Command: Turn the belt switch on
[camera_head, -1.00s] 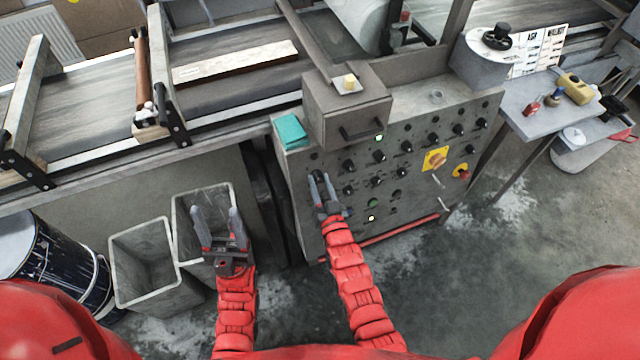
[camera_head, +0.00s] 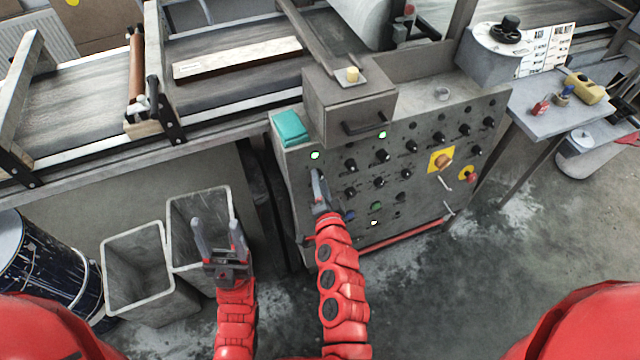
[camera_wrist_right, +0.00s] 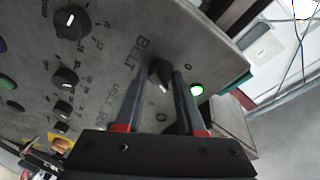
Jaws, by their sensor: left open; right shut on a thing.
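The belt switch (camera_wrist_right: 160,74) is a dark knob on the grey control panel (camera_head: 410,178), beside the printed word BELT in the right wrist view. My right gripper (camera_wrist_right: 158,80) is shut on the knob, with one finger on each side of it. In the head view my right gripper (camera_head: 317,174) is at the panel's left part and hides the knob. A lit green lamp (camera_wrist_right: 196,90) is next to the switch; it also shows in the head view (camera_head: 315,155). My left gripper (camera_head: 216,223) is open and empty, in front of the grey bins.
Other dark knobs and an orange switch on a yellow plate (camera_head: 441,159) are on the panel. Two grey bins (camera_head: 135,262) stand at the left. The conveyor belt (camera_head: 80,105) carries a plank (camera_head: 237,59).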

